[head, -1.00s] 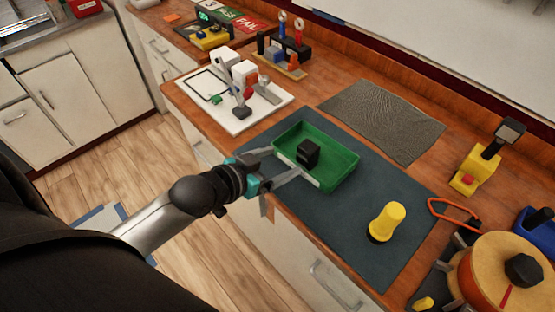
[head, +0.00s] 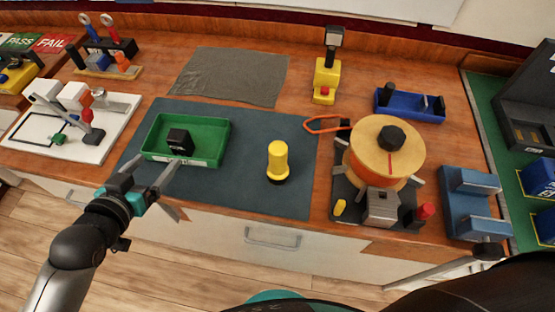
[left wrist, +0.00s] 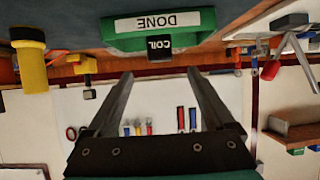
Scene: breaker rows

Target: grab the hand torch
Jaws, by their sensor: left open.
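The hand torch (head: 278,158) is a yellow cylinder with a dark base, standing upright on the dark mat right of the green tray. It also shows in the left wrist view (left wrist: 31,62), upside down at the left edge. My left gripper (head: 156,161) is open and empty at the front edge of the green tray, left of the torch and well apart from it. In the left wrist view its two fingers (left wrist: 159,73) are spread with nothing between them. My right gripper is not in view.
The green tray (head: 222,140), labelled DONE, holds a black COIL block (head: 179,141). A wooden spool (head: 366,147) on a stand and an orange loop (head: 312,126) are right of the torch. A yellow tool (head: 326,80) stands behind. The mat (head: 235,185) around the torch is clear.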

